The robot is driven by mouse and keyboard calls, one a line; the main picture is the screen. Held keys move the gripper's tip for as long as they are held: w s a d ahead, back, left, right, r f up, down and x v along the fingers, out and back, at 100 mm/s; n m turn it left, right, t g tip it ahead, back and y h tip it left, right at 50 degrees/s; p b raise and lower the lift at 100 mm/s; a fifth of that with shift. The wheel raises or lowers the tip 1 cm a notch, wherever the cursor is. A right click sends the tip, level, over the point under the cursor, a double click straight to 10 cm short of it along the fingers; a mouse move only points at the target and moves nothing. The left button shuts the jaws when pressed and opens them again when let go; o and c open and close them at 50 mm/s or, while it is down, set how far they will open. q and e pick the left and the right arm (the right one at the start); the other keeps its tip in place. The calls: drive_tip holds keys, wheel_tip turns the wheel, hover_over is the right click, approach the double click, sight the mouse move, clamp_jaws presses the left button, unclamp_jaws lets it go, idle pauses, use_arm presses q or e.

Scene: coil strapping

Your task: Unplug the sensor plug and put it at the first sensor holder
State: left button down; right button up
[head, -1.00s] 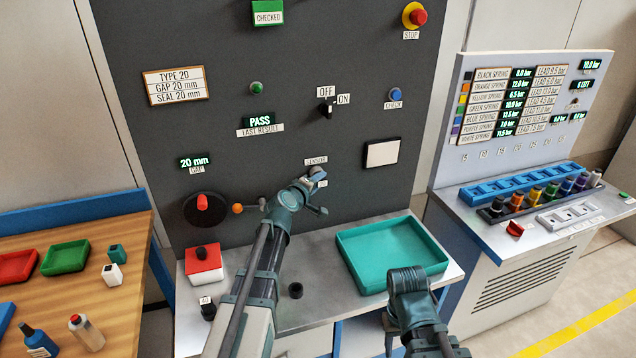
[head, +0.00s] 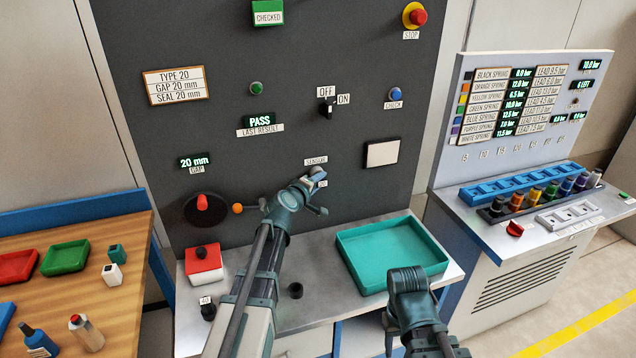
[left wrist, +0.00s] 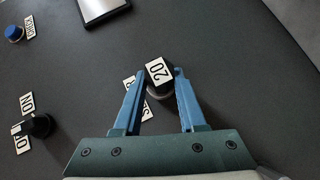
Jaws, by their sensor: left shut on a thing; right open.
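The sensor plug (left wrist: 159,71) is a dark round plug with a white "20" label, at the SENSOR label on the dark panel. My left gripper (left wrist: 157,78) is shut on it, one blue finger on each side. In the head view the left gripper (head: 314,182) is at the panel and partly covers the plug. I cannot tell whether the plug is still seated. On the bench stand a dark round holder (head: 295,290) and a black piece labelled "40" (head: 208,311); which is the first holder is unclear. My right gripper (head: 388,335), open, is low at front, mostly hidden.
A teal tray (head: 428,262) lies on the bench right of my left arm. A red box with a black knob (head: 204,263) stands at left.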

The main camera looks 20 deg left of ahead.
use_arm(q)
drive_tip(key=shift+s+d, duration=0.35)
drive_tip(key=shift+s, duration=0.2)
drive_tip(key=c, duration=1.1)
unclamp_jaws()
drive_tip(key=shift+w, duration=0.1)
clamp_jaws()
drive_tip(key=s+d, duration=0.2)
drive_tip(key=s, duration=0.1)
drive_tip(key=shift+s+d, duration=0.1)
drive_tip(key=shift+s, duration=0.1)
idle(0.4)
